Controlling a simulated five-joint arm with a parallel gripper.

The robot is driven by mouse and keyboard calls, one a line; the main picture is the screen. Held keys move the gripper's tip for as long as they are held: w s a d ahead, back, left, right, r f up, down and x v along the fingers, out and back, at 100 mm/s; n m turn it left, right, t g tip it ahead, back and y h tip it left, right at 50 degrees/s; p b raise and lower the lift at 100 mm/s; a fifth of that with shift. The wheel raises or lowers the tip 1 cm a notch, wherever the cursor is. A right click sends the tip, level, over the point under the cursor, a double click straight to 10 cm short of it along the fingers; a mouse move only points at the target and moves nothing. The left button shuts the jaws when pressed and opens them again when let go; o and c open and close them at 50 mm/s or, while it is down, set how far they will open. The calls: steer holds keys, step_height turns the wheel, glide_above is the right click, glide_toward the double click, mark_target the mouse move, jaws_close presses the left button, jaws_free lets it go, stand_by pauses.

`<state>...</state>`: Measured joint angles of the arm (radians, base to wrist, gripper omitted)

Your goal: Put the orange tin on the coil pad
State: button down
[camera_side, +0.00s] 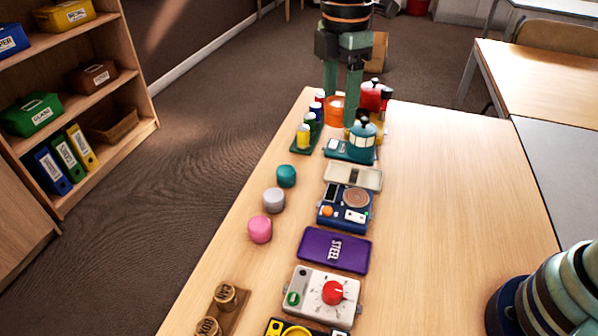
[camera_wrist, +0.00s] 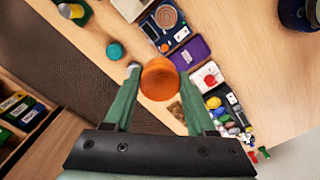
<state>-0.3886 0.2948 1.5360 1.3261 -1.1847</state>
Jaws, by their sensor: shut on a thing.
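The orange tin (camera_side: 335,111) is at the far end of the table, between the green fingers of my gripper (camera_side: 342,94). In the wrist view the orange tin (camera_wrist: 160,80) sits between the fingertips of my gripper (camera_wrist: 158,74), which is shut on it. Whether the tin touches the table is hard to tell. The coil pad (camera_side: 356,198) is a brown spiral disc on a dark blue unit, nearer the side camera than the tin. The coil pad (camera_wrist: 167,16) also shows at the top of the wrist view, clear of anything on it.
A teal kettle (camera_side: 362,141) and a red kettle (camera_side: 374,95) stand close to the tin. A rack of coloured cylinders (camera_side: 304,137) is to its left. A pale tray (camera_side: 353,176) lies beyond the coil unit, a purple slab (camera_side: 333,250) before it. The table's right side is clear.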

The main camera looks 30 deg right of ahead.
glide_above(356, 197)
step_height(356, 197, down, 20)
steer(key=shift+f, duration=0.1)
stand_by(0.4)
steer(key=shift+f, duration=0.1)
steer(key=shift+c, duration=1.1)
jaws_free()
